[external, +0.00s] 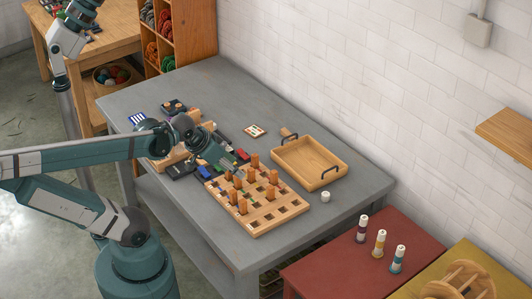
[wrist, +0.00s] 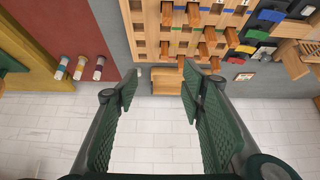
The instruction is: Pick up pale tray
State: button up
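The pale wooden tray (external: 310,163) lies flat on the grey table, near the wall, with a dark handle at each end. In the wrist view, a pale wooden piece that looks like part of the tray (wrist: 166,86) shows between my fingers; the rest is hidden or out of view. My gripper (external: 222,158) is left of the tray in the external view, over the far end of the slotted board. In the wrist view my gripper (wrist: 158,92) has its two green fingers wide apart with nothing held between them.
The slotted board (external: 262,222) with several upright wooden pegs stands in front of the tray. A small white spool (external: 325,197) sits near the tray's right corner. A patterned card (external: 255,131) lies behind. Several thread spools stand on the red table (external: 338,262). The white wall borders the table.

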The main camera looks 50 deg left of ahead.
jog(key=c, duration=0.6)
jog(key=shift+w+r, duration=0.1)
